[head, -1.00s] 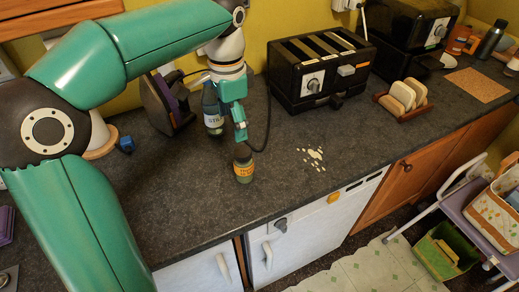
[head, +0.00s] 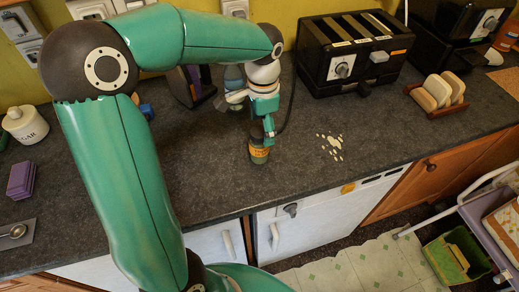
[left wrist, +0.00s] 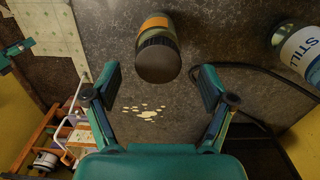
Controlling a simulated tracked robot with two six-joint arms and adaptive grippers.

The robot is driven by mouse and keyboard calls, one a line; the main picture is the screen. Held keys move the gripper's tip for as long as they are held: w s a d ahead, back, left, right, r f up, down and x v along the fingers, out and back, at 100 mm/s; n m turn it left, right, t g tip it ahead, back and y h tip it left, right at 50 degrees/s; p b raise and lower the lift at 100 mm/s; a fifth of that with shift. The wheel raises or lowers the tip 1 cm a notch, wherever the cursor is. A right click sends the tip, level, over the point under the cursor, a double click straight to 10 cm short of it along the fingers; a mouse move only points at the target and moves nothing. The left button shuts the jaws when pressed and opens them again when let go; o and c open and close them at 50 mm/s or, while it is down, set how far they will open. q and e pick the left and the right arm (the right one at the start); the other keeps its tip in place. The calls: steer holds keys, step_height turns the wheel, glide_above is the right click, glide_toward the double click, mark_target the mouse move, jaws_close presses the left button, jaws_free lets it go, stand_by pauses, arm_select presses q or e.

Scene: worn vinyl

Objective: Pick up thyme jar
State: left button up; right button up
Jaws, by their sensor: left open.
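The jar (head: 259,153), small with a dark lid and a yellow-orange label, stands upright on the dark worktop near its front edge. I cannot read its label. In the left wrist view the jar (left wrist: 158,55) shows lid-first, just beyond the fingertips and between their lines. My left gripper (head: 268,130) is just above the jar in the head view. Its two fingers stand apart with nothing between them in the left wrist view (left wrist: 158,88). My right gripper is not in view.
A bottle (head: 234,78) stands behind the gripper; its label reads STILL in the left wrist view (left wrist: 302,48). A black toaster (head: 350,62) and a toast rack (head: 438,95) stand to the right. Pale spots (head: 330,146) mark the worktop right of the jar.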

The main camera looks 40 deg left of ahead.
arm_select(q)
steer(key=shift+s+f, duration=0.25)
steer(key=shift+f, duration=0.3)
steer(key=f, duration=0.2)
steer(key=f+p, duration=0.1)
steer(key=f, duration=0.1)
steer(key=shift+s+a+f, duration=0.1)
steer(key=shift+s+f, duration=0.05)
steer(key=shift+s, duration=0.05)
steer(key=shift+c, duration=0.4)
steer(key=c, duration=1.3)
